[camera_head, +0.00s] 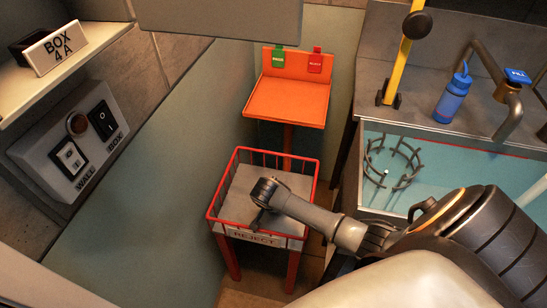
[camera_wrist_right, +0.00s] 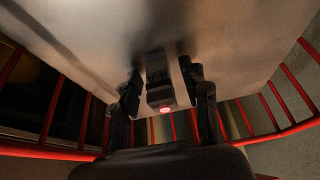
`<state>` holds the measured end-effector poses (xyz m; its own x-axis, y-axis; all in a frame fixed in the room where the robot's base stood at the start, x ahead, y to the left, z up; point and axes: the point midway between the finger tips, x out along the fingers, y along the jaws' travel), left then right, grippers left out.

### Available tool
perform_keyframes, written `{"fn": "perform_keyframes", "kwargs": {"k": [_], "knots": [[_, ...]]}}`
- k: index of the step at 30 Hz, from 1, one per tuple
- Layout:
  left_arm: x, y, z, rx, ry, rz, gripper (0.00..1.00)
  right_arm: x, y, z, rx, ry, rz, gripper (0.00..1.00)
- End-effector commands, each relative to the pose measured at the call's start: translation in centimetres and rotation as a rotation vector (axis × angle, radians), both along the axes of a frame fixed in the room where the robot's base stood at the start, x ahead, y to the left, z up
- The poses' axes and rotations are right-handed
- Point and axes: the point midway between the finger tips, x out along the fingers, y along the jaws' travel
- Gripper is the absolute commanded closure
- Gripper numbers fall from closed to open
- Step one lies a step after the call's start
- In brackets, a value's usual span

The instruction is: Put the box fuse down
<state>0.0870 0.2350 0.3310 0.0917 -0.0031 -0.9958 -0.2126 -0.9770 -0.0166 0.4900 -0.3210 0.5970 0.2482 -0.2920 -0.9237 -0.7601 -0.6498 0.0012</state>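The box fuse (camera_wrist_right: 160,90) is a small dark grey block with a glowing red end. It shows in the right wrist view against the pale basket floor, between the fingers of my right gripper (camera_wrist_right: 166,88). The fingers stand on either side of it with narrow gaps, so the gripper looks open around it. Whether the fuse rests fully on the floor is hard to tell. In the head view, my right gripper (camera_head: 264,212) reaches down into the red wire basket (camera_head: 213,196) labelled REJECT, and the fuse is hidden there. My left gripper is not in view.
An orange stand (camera_head: 287,100) with a green and a red tag is behind the basket. A blue bottle (camera_head: 453,98) stands by the sink at right. A wall box panel (camera_head: 70,140) and a BOX 4 A sign (camera_head: 57,48) are at left.

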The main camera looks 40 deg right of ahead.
Motion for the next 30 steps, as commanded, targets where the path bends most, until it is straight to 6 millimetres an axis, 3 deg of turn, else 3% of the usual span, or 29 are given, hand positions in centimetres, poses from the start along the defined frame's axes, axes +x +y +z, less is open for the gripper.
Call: {"fn": "perform_keyframes", "kwargs": {"k": [10, 24, 30], "knots": [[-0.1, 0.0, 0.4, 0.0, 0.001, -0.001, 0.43, -0.1, 0.3, 1.1, 0.002, -0.002, 0.001, 0.55], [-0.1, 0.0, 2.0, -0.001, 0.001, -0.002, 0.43, -2.4, 3.0, 9.6, 0.003, -0.003, 0.001, 0.55], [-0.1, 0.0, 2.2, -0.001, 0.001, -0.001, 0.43, -2.9, 3.5, 11.2, 0.001, -0.001, -0.001, 0.55]]}}
